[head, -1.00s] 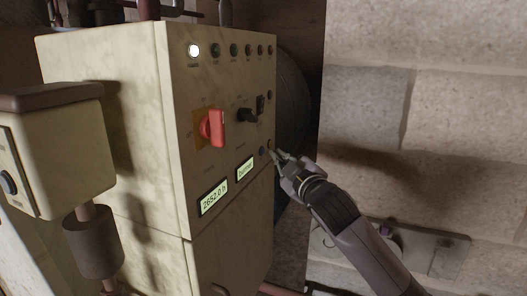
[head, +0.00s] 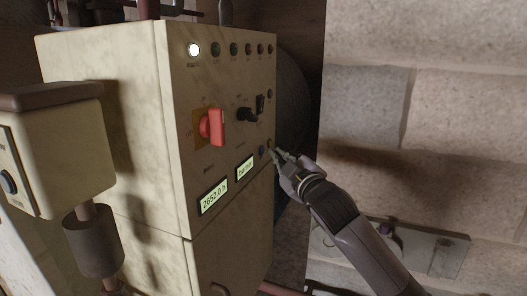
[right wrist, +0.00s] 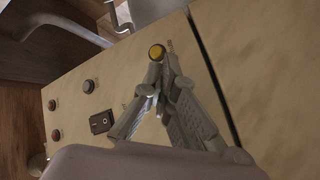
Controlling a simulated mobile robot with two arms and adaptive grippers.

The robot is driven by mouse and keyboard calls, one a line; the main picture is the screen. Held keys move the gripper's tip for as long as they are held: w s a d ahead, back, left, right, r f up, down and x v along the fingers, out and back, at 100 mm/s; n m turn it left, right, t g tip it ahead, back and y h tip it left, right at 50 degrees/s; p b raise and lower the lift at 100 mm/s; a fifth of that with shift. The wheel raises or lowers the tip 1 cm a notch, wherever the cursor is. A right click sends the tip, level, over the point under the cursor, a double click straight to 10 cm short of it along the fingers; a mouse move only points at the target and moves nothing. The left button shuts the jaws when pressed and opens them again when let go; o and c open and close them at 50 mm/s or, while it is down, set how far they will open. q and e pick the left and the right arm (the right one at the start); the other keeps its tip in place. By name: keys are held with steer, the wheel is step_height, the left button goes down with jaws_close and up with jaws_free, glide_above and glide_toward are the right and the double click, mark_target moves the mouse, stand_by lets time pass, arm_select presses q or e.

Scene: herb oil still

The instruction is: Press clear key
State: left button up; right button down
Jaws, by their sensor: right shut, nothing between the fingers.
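The beige control cabinet (head: 222,70) fills the middle of the head view. My right gripper (head: 276,153) is at the right edge of its front panel, fingers pointing left toward the panel. In the right wrist view, my right gripper (right wrist: 163,72) is shut and empty. A round yellow key (right wrist: 157,52) with a dark rim lies just beyond the fingertips. I cannot tell whether the tips touch it. Its label is unreadable, so I cannot confirm it is the clear key. My left gripper is not in view.
The panel has a red rotary switch (head: 212,127), a black knob (head: 247,115), two lit displays, one a counter (head: 214,196), and a row of lamps with a white one (head: 194,50) lit. A rocker switch (right wrist: 101,122) is left of the fingers. A block wall (head: 440,120) stands at right.

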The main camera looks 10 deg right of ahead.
steer(key=shift+a, duration=0.1)
stand_by(0.4)
steer(key=shift+w+a, duration=0.25)
steer(key=shift+w+a+p, duration=0.2)
steer(key=shift+a+p, duration=0.15)
steer(key=shift+p, duration=0.05)
stand_by(0.8)
steer(key=shift+d, duration=0.1)
steer(key=shift+s+d+p, duration=0.3)
steer(key=shift+s+d, duration=0.15)
steer(key=shift+d, duration=0.1)
steer(key=s+d, duration=0.2)
steer(key=d+p, duration=0.1)
steer(key=d, duration=0.1)
steer(key=shift+s+d, duration=0.1)
steer(key=shift+s, duration=0.3)
